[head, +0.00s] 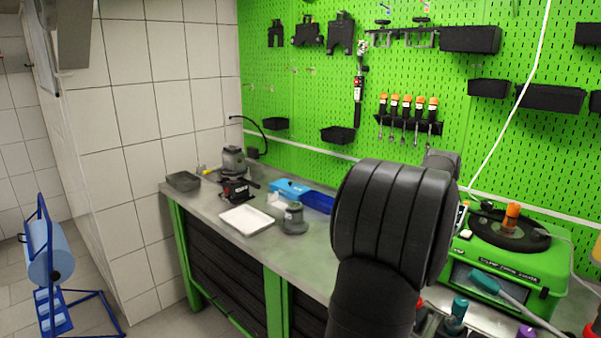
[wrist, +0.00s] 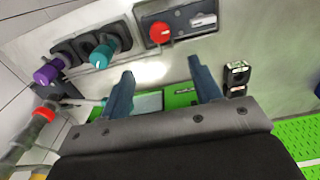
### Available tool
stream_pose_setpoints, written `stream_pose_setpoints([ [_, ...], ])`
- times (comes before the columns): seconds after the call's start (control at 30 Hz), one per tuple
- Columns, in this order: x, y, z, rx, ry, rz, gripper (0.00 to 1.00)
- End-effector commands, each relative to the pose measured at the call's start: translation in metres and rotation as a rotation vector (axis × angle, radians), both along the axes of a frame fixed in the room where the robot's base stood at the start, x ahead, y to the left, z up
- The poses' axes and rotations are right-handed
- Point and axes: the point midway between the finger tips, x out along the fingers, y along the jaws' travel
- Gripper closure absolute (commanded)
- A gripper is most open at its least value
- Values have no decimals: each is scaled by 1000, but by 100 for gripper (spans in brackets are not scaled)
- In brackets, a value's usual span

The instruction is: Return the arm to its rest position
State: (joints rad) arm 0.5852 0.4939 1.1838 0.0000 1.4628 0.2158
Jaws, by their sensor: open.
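My gripper (wrist: 162,84) shows in the wrist view with its two blue-grey fingers spread apart and nothing between them. Behind the fingers are a bare metal surface and part of a green device with a pale screen (wrist: 150,103). My black arm fills the centre right of the head view, and the gripper itself cannot be seen there. The green pump tester (head: 487,287) stands on the bench to the right of the arm, with a dark round plate and an orange-topped part (head: 511,216) on it.
A teal knob (wrist: 101,57), purple knob (wrist: 46,74) and red button (wrist: 159,32) lie beyond the fingers. On the bench stand a white tray (head: 246,220), blue bins (head: 289,188) and a grey pump part (head: 294,218). A green pegboard (head: 300,100) with tools backs the bench.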

Motion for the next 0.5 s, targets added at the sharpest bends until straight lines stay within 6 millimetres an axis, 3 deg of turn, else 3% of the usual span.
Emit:
stream_pose_setpoints([
  [0.5, -1, 1, -105, 4, 5, 0, 42],
])
